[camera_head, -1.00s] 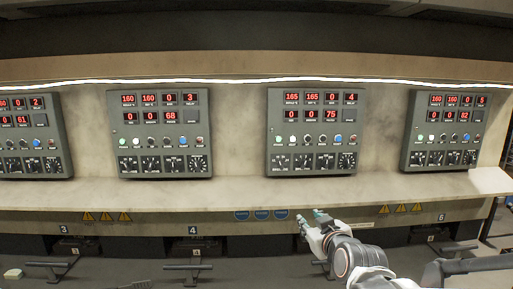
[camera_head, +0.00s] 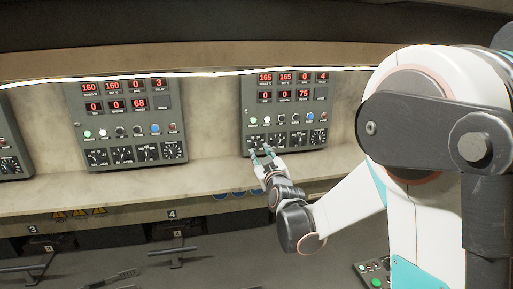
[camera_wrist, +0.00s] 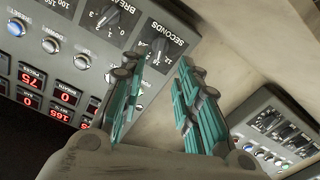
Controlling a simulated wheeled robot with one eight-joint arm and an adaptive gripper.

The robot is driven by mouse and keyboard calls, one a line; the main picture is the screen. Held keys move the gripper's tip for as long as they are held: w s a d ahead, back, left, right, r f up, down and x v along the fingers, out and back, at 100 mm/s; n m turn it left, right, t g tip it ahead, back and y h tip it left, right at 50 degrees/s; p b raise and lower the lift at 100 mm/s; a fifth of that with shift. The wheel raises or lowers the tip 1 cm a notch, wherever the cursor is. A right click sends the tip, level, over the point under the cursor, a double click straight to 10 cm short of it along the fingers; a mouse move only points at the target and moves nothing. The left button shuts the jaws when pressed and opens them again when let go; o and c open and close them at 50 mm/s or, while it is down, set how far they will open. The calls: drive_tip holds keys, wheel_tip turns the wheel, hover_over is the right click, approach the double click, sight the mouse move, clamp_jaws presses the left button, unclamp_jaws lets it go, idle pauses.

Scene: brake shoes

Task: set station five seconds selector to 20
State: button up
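The grey panel (camera_head: 247,107) right of the one above label 4 matches station five by position; its own number label is not visible. It also shows upside down in the wrist view (camera_wrist: 108,48). Its seconds selector (camera_wrist: 157,46) is a black dial marked SECONDS, partly hidden by a finger, so its setting cannot be read. My gripper (camera_head: 262,151) is in front of the panel's lower left dials. In the wrist view my gripper (camera_wrist: 158,68) has its two teal fingers apart with nothing between them, close to the seconds dial. I cannot tell whether it touches.
The breath dial (camera_wrist: 108,17) sits beside the seconds dial. The station four panel (camera_head: 127,125) stands to the left. A pale ledge (camera_head: 110,188) runs below the panels.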

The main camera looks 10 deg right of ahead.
sight(256, 144)
drive_tip(key=w, duration=0.7)
drive_tip(key=shift+s, duration=0.1)
clamp_jaws()
